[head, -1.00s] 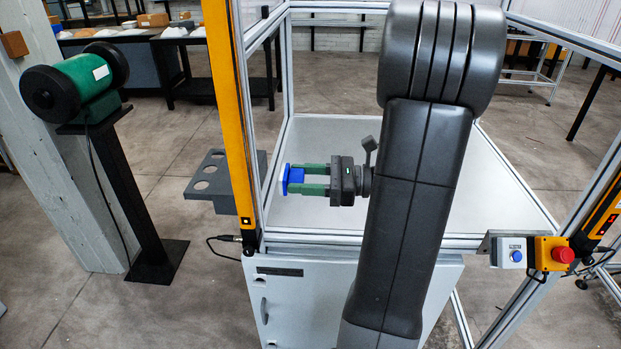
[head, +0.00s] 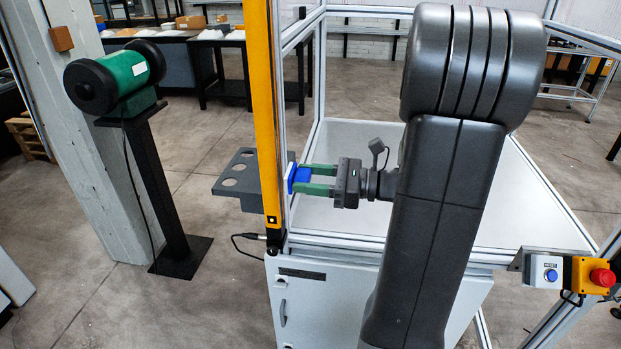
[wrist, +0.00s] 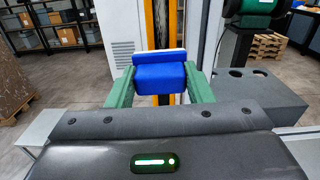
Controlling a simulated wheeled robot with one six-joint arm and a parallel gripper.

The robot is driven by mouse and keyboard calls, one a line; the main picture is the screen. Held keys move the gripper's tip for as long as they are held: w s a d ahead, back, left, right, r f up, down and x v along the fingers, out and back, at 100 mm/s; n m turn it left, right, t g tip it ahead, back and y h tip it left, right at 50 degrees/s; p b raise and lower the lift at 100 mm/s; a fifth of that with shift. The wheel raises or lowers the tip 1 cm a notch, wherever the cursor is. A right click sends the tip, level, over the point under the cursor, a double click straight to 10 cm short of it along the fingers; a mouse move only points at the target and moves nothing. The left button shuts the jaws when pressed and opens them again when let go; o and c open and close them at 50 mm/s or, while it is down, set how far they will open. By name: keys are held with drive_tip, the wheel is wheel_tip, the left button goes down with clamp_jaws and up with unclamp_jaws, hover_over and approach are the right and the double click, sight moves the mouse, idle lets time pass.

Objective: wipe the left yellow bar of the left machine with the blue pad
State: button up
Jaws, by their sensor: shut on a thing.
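My gripper (head: 314,181) has green fingers shut on the blue pad (head: 298,178), held level and facing left. In the wrist view the blue pad (wrist: 160,78) sits between the two green fingers, with a pale strip along its far top edge. The left yellow bar (head: 263,110) stands upright at the machine's front left post. In the head view the pad is just right of the bar. In the wrist view the yellow bar (wrist: 149,25) rises directly behind the pad. I cannot tell whether pad and bar touch.
A grey bracket with holes (head: 238,175) juts out left of the bar. A green and black grinder-like unit (head: 118,78) stands on a post further left. A red stop button (head: 602,278) and a blue button (head: 551,275) are at the right. The machine's white table (head: 350,215) is clear.

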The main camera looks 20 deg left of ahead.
drive_tip(key=shift+x, duration=0.9)
wheel_tip(320, 180, up, 6)
drive_tip(key=p, duration=0.7)
drive_tip(key=shift+r, duration=0.25)
drive_tip(key=shift+r+p, duration=0.4)
drive_tip(key=shift+r, duration=1.8)
drive_tip(key=shift+w+r, duration=0.1)
drive_tip(key=shift+r, duration=0.2)
